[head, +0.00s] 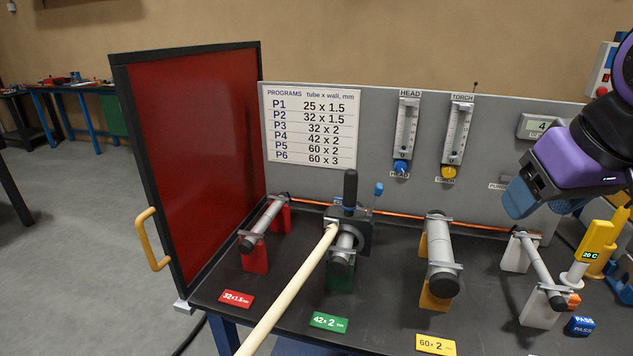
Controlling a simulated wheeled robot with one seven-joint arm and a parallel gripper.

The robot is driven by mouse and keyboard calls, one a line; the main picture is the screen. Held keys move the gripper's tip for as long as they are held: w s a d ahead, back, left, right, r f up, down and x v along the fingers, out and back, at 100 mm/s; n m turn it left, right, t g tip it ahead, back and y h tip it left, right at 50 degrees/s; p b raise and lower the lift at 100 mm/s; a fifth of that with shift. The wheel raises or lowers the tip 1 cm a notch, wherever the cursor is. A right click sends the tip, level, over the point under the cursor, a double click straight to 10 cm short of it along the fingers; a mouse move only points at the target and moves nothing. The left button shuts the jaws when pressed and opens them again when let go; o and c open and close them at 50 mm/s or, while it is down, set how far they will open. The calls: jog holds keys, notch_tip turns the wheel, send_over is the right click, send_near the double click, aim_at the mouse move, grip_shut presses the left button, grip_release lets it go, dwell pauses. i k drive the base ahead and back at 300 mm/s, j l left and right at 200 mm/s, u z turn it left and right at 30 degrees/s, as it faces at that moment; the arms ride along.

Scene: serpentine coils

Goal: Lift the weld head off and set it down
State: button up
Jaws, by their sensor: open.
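The weld head (360,238) is a dark block with an upright black handle (350,190) and a small blue-tipped lever (378,190). It sits at a grey tube (344,252) on the green 42 x 2 stand (341,275). An orange cable (430,223) runs right from it along the back of the bench. Whether its clamp is closed around the tube cannot be told. My gripper (545,203), below my purple wrist at the right, is open, apart from the weld head and above the right-hand tube. Its fingertips are only partly clear.
A pale rod (290,285) reaches from the weld head toward the front edge. Other tubes rest on red (254,258), yellow (435,297) and white (538,308) stands. A red screen (195,150) stands left. Bare black bench (390,310) shows between the green and yellow stands.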

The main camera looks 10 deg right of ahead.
aim_at(347, 216)
jog(key=i+j+z, duration=0.25)
jog(key=j, duration=0.3)
jog(key=j+z, duration=0.25)
jog(key=j, duration=0.35)
jog(key=i+j+z, duration=0.25)
jog(key=j, duration=0.35)
jog(key=k, duration=0.1)
